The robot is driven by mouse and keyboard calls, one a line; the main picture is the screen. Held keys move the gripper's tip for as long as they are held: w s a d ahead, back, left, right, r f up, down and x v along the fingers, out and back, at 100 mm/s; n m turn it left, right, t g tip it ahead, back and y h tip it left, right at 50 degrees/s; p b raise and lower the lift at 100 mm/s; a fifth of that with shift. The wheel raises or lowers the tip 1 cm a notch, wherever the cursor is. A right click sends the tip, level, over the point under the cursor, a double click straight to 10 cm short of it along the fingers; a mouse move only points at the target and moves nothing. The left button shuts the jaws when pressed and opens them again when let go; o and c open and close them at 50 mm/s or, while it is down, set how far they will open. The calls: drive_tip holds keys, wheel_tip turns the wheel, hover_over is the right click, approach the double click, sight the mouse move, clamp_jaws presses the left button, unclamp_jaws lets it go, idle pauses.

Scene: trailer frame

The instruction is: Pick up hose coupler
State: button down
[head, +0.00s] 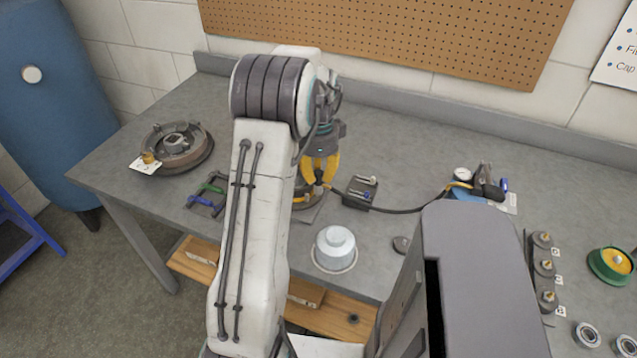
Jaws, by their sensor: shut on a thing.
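My gripper (319,182) has yellow fingers and points down over the grey bench, just right of my white arm. It is shut on the hose coupler (326,187), a small piece of which shows at the fingertips. Much of the coupler is hidden by the fingers and the arm.
The dark block (360,192) links by black hose to a gauge assembly (476,182). A pegboard wall (390,38) is behind.

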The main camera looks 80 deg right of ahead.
sight(319, 171)
idle(0.4)
drive_tip(key=shift+d+r, duration=0.1)
drive_tip(key=shift+r, duration=0.7)
wheel_tip(319, 171, up, 2)
drive_tip(key=shift+r, duration=0.25)
drive_tip(key=s+d+r+p, duration=0.1)
drive_tip(key=s+r+p, duration=0.3)
drive_tip(key=s+r, duration=0.6)
drive_tip(key=shift+s+d+p, duration=0.2)
drive_tip(key=shift+s+p, duration=0.1)
drive_tip(key=shift+s, duration=0.45)
drive_tip(key=shift+r, duration=0.1)
